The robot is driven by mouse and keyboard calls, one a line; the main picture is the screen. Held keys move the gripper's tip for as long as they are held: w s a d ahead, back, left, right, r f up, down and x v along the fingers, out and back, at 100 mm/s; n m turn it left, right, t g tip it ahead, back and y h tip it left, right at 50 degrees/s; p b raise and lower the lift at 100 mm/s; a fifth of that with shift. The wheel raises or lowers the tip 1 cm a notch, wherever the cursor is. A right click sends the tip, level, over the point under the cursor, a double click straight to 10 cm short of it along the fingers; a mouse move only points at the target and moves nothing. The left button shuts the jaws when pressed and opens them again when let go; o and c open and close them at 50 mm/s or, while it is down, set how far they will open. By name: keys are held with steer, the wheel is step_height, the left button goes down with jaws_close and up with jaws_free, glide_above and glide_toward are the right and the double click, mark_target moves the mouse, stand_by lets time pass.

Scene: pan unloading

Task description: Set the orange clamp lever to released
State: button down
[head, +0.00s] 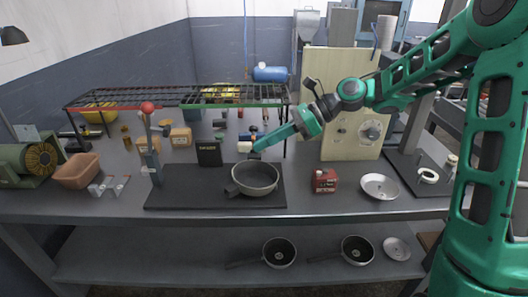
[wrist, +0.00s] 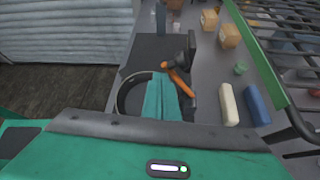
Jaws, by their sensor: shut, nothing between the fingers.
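The orange clamp lever (wrist: 177,82) shows in the wrist view as a bent orange piece at the far-right rim of the dark pan. I cannot make it out in the head view, and I cannot tell its setting. The pan (head: 255,184) sits on a dark mat (head: 187,194); its rim also shows in the wrist view (wrist: 124,94). My gripper (head: 260,146) reaches down from the right over the pan's back side. Its green fingers (wrist: 163,88) are shut and empty, close beside the lever. I cannot tell whether they touch it, and they hide part of the pan.
A dark upright block (head: 209,153) stands behind the pan, a post with a red ball (head: 148,107) to its left. A white block (wrist: 229,104) and a blue one (wrist: 257,104) lie nearby. A wire rack (head: 180,97) spans the back. A red box (head: 325,181) stands right.

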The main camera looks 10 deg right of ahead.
steer(key=shift+w+d+r, duration=0.1)
steer(key=shift+w+r, duration=0.45)
steer(key=shift+w, duration=0.2)
steer(key=shift+d, duration=0.1)
steer(key=v, duration=1)
steer(key=shift+d+r, duration=0.15)
steer(key=shift+d, duration=0.1)
steer(key=shift+w, duration=0.1)
